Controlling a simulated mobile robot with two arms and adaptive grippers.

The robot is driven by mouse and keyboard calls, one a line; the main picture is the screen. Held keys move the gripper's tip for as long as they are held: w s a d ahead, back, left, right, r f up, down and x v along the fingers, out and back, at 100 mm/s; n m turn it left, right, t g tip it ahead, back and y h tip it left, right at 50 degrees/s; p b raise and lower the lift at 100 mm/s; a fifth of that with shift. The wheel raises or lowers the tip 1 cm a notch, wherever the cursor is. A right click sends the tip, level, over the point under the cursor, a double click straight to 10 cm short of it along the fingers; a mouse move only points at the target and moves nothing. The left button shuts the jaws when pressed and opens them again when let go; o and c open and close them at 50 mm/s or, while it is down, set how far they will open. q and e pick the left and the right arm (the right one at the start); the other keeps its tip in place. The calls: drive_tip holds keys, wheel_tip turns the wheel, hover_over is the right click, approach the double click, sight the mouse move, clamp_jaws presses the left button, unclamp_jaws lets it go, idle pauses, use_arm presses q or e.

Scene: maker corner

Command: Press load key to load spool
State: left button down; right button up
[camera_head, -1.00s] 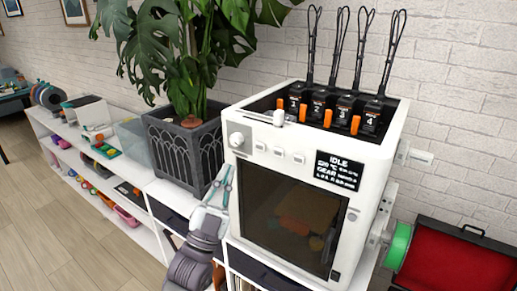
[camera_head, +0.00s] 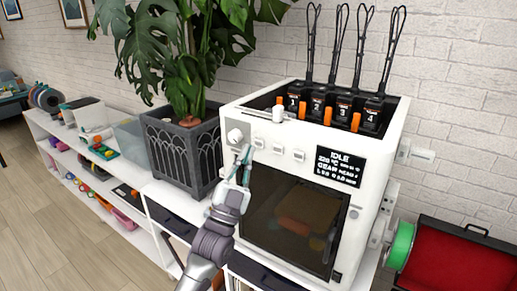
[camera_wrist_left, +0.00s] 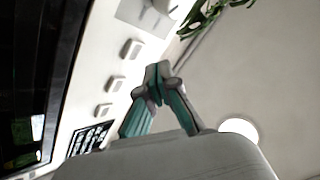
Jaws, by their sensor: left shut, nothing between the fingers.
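The white printer (camera_head: 228,170) has a row of small keys on its front: a left key (camera_head: 259,142), a middle key (camera_head: 278,149) and a right key (camera_head: 299,156). Their labels are too small to read, so I cannot tell which is the load key. The display (camera_head: 339,166) reads IDLE. A green spool (camera_head: 399,246) sits at the printer's right side. My left gripper (camera_head: 246,154) is shut and empty, in front of the panel just below and left of the left key. In the left wrist view its fingertips (camera_wrist_left: 157,76) meet beside the key row (camera_wrist_left: 115,84), apparently apart from it.
A round knob (camera_head: 236,137) is left of the keys. A dark planter (camera_head: 180,150) with a large plant stands close on the left. Several numbered black modules (camera_head: 345,112) with cables stand on top. An open red-lined case (camera_head: 455,262) lies at the right.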

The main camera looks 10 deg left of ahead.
use_arm(q)
drive_tip(key=shift+w+d, duration=0.2)
drive_tip(key=shift+w, duration=0.4)
idle(1.1)
drive_tip(key=shift+w+d+b, duration=0.15)
drive_tip(key=shift+w+b, duration=0.15)
drive_tip(key=shift+w, duration=0.05)
drive_tip(key=shift+w+d, duration=0.15)
drive_tip(key=shift+w, duration=0.2)
idle(0.5)
drive_tip(key=shift+s, duration=0.2)
drive_tip(key=shift+s+a, duration=0.3)
drive_tip(key=shift+s, duration=0.3)
